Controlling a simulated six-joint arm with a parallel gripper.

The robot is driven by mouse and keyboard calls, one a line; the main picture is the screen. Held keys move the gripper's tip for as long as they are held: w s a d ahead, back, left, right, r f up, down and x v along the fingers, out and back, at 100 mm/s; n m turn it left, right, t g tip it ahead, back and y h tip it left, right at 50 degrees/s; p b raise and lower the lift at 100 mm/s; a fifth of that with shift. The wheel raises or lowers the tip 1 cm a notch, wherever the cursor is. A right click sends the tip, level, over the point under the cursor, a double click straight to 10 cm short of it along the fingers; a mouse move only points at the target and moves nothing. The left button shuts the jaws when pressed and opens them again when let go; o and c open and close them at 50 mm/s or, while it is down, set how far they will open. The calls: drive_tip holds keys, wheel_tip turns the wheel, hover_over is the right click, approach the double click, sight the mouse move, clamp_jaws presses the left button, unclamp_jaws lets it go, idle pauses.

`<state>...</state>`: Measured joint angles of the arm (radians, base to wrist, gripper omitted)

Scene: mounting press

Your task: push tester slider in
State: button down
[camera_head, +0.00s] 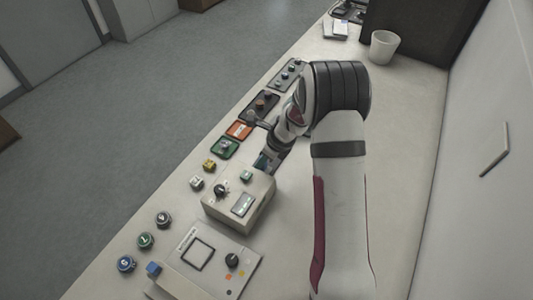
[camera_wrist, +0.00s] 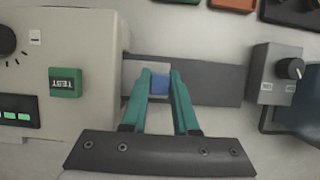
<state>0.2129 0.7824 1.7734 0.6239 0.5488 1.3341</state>
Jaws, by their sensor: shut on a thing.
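The tester (camera_head: 225,212) is a light beige box on the bench, with a black knob, a green button and a lit display. In the wrist view the tester (camera_wrist: 95,30) fills the left side, with its green TEST button (camera_wrist: 65,82) facing up. A dark grey rail (camera_wrist: 215,82) runs out from its right side. A light grey slider (camera_wrist: 131,78) sits on the rail close against the tester's side. My gripper (camera_wrist: 160,75) is shut on the slider's blue grip (camera_wrist: 160,86), which shows between the teal fingers. In the head view my arm partly hides the slider.
A grey box with a black knob (camera_wrist: 278,75) stands near the rail's right end. In the head view, several round buttons (camera_head: 146,241) lie front left, and a panel with a black knob (camera_head: 215,262) lies in front of the tester. A white cup (camera_head: 384,47) stands far back.

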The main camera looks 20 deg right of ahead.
drive_tip(key=shift+s+a, duration=0.2)
drive_tip(key=shift+a, duration=0.1)
drive_tip(key=c, duration=1)
unclamp_jaws()
drive_tip(key=shift+o, duration=0.2)
drive_tip(key=shift+d, duration=0.1)
drive_tip(key=shift+d+r, duration=0.15)
drive_tip(key=shift+r, duration=0.1)
drive_tip(key=v, duration=1.5)
drive_tip(key=shift+d, duration=0.15)
